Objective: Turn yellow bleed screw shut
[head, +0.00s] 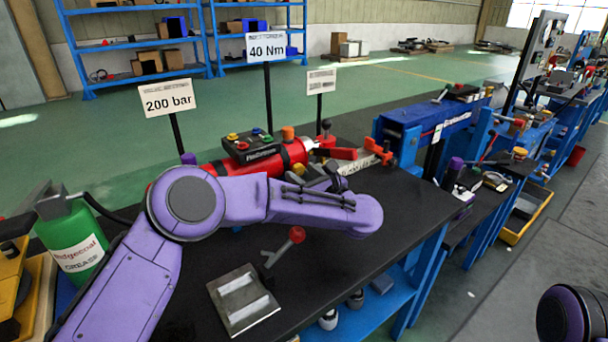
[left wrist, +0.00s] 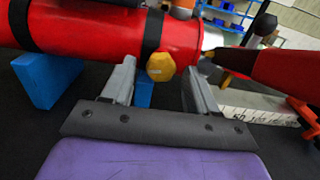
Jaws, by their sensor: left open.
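The yellow bleed screw (left wrist: 160,67) is a hexagonal head on the near side of a red cylinder (left wrist: 80,32). In the left wrist view it shows between the two grey fingers of my left gripper (left wrist: 159,74), which is open. The fingers stand apart on either side of the screw's head; I cannot tell whether either touches it. My right gripper is out of view.
A red lever (left wrist: 290,65) and a steel ruler (left wrist: 255,115) lie right of the screw; a blue support (left wrist: 48,80) stands left. On the black bench are a red-knobbed handle (head: 297,235) and a metal plate (head: 243,300). A green grease bottle (head: 75,240) stands left.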

